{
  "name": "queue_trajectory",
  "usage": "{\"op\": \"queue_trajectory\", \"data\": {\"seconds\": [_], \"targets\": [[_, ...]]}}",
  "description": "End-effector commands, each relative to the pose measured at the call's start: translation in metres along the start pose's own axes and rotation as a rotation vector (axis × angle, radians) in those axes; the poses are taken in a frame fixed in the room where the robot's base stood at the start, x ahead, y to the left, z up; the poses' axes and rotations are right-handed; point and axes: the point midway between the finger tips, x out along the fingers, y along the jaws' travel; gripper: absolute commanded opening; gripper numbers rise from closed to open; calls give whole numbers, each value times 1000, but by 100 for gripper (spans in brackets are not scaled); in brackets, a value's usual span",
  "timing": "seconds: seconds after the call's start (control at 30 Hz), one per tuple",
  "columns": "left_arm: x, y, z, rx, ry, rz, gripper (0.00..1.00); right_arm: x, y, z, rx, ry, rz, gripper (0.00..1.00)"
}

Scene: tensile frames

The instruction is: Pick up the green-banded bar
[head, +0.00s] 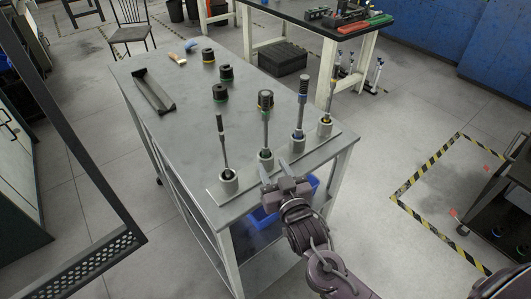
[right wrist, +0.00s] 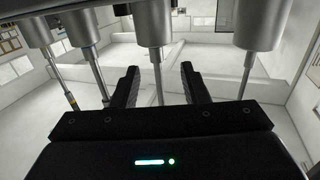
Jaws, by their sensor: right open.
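Several upright bars stand in round grey holders along the near right edge of the grey bench. The second bar from the left (head: 266,132) has a wide dark head with a yellowish-green tint just below it. It looks like the green-banded bar, but the band is too small to be sure. My right gripper (head: 275,170) is open and empty, just in front of that bar's holder (head: 265,160). In the right wrist view, that bar (right wrist: 158,76) shows beyond and between the open fingers (right wrist: 156,86). My left gripper is not in view.
Neighbouring bars stand close by: a dark one (head: 222,140) left, a blue-banded one (head: 300,116) and a yellow-banded one (head: 327,106) right. Dark cylinders (head: 220,92) and a dark tray (head: 153,92) lie farther back. The bench's left front (head: 180,140) is clear.

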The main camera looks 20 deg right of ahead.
Motion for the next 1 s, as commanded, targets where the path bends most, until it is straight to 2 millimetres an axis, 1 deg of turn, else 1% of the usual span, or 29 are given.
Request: {"op": "queue_trajectory", "data": {"seconds": [0.1, 0.27, 0.37, 0.5, 0.6, 0.7, 0.93, 1.0], "targets": [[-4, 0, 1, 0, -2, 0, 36, 10, 1, -6, -4, 29, 1, 41], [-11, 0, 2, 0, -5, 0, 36, 28, 1, -9, -3, 29, 0, 41], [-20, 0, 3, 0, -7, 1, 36, 39, 3, -15, -4, 29, 1, 41], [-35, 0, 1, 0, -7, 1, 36, 60, 6, -25, -5, 27, 1, 41], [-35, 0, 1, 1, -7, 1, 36, 72, 5, -20, -2, 26, 0, 41], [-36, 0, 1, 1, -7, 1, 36, 77, 5, -19, -2, 25, -1, 41], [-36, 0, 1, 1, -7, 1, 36, 78, 5, -17, -2, 24, 0, 41], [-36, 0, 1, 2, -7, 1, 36, 78, 5, -18, -2, 24, 0, 32]]}}
